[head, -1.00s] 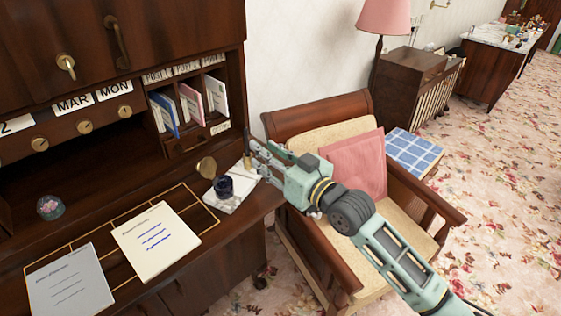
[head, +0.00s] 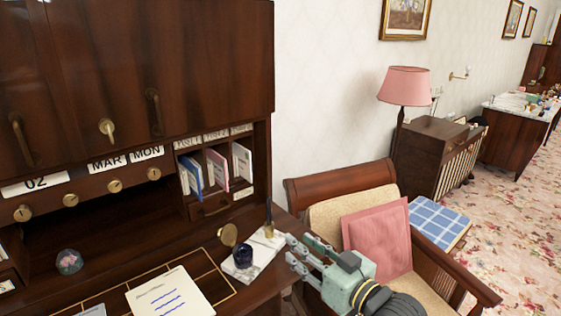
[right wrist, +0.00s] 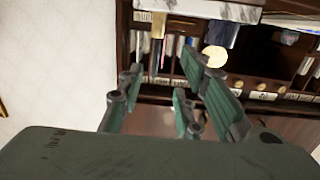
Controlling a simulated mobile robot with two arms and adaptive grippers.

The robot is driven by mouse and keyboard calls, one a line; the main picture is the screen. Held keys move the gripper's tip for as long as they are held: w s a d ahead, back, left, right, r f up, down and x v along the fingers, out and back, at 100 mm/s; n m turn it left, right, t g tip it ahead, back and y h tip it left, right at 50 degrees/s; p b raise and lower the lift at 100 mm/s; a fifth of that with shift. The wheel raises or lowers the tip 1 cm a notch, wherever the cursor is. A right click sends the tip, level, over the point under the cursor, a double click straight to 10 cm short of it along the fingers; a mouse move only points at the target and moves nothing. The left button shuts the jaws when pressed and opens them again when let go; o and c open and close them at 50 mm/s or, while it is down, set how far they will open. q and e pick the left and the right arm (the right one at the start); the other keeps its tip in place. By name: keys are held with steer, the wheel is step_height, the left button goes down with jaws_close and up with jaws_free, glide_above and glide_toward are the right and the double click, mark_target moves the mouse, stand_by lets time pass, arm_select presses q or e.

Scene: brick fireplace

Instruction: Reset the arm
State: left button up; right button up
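My right gripper (head: 297,258) is at the bottom of the head view, just right of the desk's corner. Its fingers are spread apart with nothing between them; the right wrist view also shows them (right wrist: 160,95) apart and empty. A pen (head: 268,220) stands upright in the white marble stand (head: 262,254), beside a dark ink bottle (head: 243,256). The gripper is to the right of the stand, with a small gap in the picture between its fingertips and the pen. My left gripper is in neither view.
The wooden desk (head: 200,262) carries a paper (head: 168,298) and a glass paperweight (head: 69,262). An armchair (head: 335,182) with a pink cushion (head: 378,240) stands close behind and right of my right gripper. A pink lamp (head: 405,88) and cabinet stand beyond. Open carpet lies at right.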

steer(key=s+f+m+g+h, duration=0.1)
steer(key=s+f+g+h, duration=0.15)
steer(key=s+f, duration=0.55)
steer(key=s+d+f+m+g+h, duration=0.1)
steer(key=s+d+f+g+h, duration=0.15)
steer(key=s+d+f, duration=0.4)
steer(key=s+d+f+m+g+h, duration=0.2)
steer(key=s+f+g, duration=0.15)
steer(key=s, duration=0.55)
steer(key=s+d+f+m+g+h, duration=0.1)
steer(key=s+d+f+g+h, duration=0.15)
steer(key=s+d+f, duration=0.4)
steer(key=s+a+f+g, duration=0.1)
steer(key=s+f, duration=0.1)
steer(key=f, duration=1.1)
steer(key=s+a+f, duration=0.1)
steer(key=s+f, duration=0.1)
steer(key=f, duration=1)
steer(key=s+d+f+g, duration=0.1)
steer(key=s+d+f, duration=0.1)
steer(key=s+f, duration=1.5)
steer(key=shift+d+b, duration=0.35)
steer(key=shift+h, duration=0.25)
